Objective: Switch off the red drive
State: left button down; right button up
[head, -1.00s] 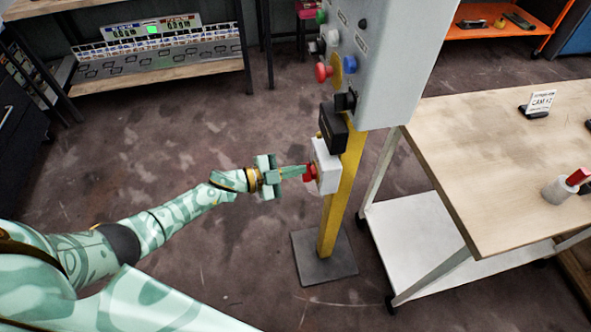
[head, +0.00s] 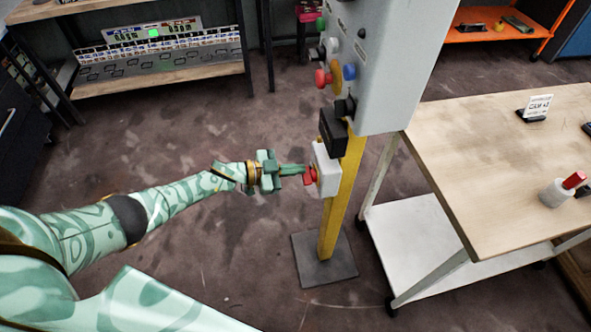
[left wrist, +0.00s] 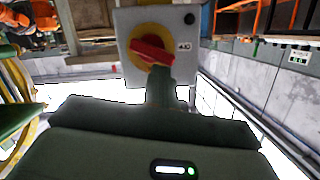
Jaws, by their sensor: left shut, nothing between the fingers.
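A red rotary handle (head: 309,177) sits on the face of a small white switch box (head: 327,170) on a yellow post. In the left wrist view the red handle (left wrist: 152,53) lies slantwise over a yellow disc (left wrist: 143,68) on the grey-white box (left wrist: 122,20). My left gripper (head: 303,170) is shut with nothing between its fingers. Its fingertips (left wrist: 160,75) are at the handle and overlap its lower right end in the wrist view; I cannot tell whether they touch. My right gripper is not in view.
Above the switch box hangs a black box (head: 333,131) and a grey control cabinet (head: 392,65) with several coloured buttons. A wooden-topped table (head: 490,150) stands to the right, with a red-topped white item (head: 553,193) on it. The floor left of the post is clear.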

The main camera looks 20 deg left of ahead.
pick_arm(q)
jog(key=shift+w+a+f+n, duration=0.15)
jog(key=shift+w+n, duration=0.05)
jog(key=shift+n, duration=0.5)
notch_tip(320, 180, up, 5)
jog(key=p, duration=0.5)
jog(key=s+f+v, duration=0.1)
jog(key=v, duration=0.8)
jog(key=shift+s+p, duration=0.2)
jog(key=shift+p, duration=0.2)
jog(key=shift+a+r, duration=0.1)
